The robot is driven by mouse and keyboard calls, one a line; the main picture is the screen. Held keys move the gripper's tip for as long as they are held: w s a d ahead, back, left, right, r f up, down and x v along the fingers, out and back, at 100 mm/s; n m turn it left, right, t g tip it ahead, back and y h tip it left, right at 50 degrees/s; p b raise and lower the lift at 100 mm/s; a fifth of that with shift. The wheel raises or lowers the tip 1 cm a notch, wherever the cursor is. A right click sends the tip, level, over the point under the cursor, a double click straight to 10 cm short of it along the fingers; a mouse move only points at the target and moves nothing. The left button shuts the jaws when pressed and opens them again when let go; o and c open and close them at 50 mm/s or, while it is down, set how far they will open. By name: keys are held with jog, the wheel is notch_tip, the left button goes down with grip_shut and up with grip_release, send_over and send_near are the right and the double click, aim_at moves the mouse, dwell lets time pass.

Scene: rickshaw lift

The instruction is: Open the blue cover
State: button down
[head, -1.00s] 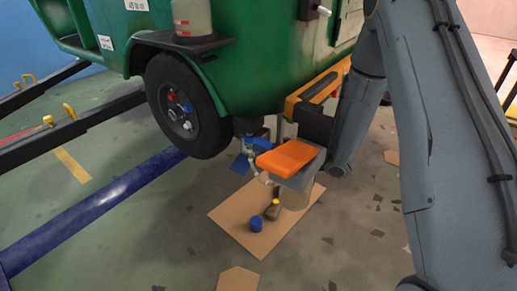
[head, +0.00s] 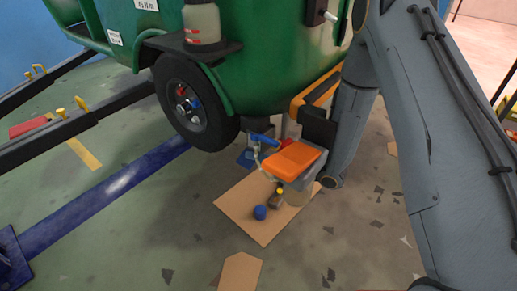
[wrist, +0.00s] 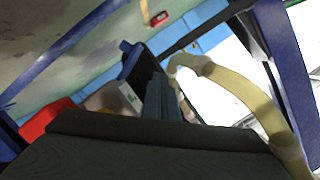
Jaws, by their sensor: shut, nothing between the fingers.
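A blue lever-like part (head: 262,139) sits on pipework under the green tank, right of the wheel. I cannot tell for sure whether it is the blue cover. A round blue cap (head: 260,212) rests on a cardboard sheet (head: 238,215) on the floor. My gripper (wrist: 160,98) shows end-on in the wrist view, its fingers together and empty. A dark part with a blue end (wrist: 130,52) stands just beyond the fingers. In the head view my gripper's fingertips are hard to pick out around the orange-topped wrist, near the pipework.
The green tank (head: 240,65) with its black wheel (head: 194,103) is close on the left. A blue floor bar (head: 100,198) runs at left. In the wrist view a pale curved pipe (wrist: 235,88) passes right of the fingers.

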jog(key=shift+s+a+f+p, duration=0.15)
jog(key=shift+s+f+p, duration=0.05)
jog(key=shift+f, duration=0.2)
jog(key=shift+s+a+f+p, duration=0.15)
jog(key=shift+s+f, duration=0.05)
jog(key=shift+f, duration=0.2)
jog(key=shift+f, duration=0.15)
dwell(0.5)
